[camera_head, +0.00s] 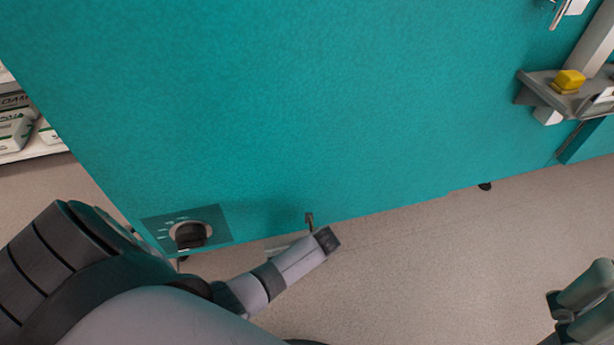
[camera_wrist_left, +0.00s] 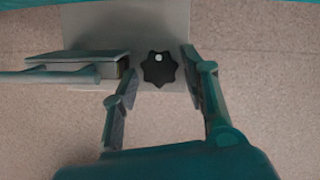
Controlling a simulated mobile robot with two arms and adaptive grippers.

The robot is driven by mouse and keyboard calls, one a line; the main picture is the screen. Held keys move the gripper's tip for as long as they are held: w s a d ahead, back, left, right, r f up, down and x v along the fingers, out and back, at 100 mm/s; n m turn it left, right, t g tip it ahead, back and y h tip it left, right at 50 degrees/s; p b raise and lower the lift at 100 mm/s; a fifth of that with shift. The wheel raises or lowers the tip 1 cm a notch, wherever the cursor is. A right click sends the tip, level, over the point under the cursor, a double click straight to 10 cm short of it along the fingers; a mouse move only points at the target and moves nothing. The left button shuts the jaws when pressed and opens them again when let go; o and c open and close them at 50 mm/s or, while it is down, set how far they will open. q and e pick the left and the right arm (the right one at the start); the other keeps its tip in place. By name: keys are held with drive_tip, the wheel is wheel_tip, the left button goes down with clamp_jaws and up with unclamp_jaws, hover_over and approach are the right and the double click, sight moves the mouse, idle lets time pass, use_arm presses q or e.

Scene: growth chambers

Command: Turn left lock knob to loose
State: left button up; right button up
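In the left wrist view a black star-shaped knob (camera_wrist_left: 158,69) with a small white dot sits on a grey plate (camera_wrist_left: 155,22). My left gripper (camera_wrist_left: 158,75) is open, with one finger on each side of the knob; the right fingertip looks close to it, and I cannot tell whether either finger touches. In the head view my left arm reaches in from the lower left, below the teal cabinet's bottom edge; its fingers and the star knob cannot be made out there. Parts of my right arm show at the lower right, but its fingertips are not clear.
The teal cabinet (camera_head: 300,100) fills most of the head view. A dark panel with a round black dial (camera_head: 190,235) is at its lower left. A grey bracket (camera_head: 540,88) with a yellow block (camera_head: 568,82) stands at the right. Open floor (camera_head: 430,270) lies below.

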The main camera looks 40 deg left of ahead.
use_arm(q)
drive_tip(key=c, duration=0.8)
drive_tip(key=shift+c, duration=0.2)
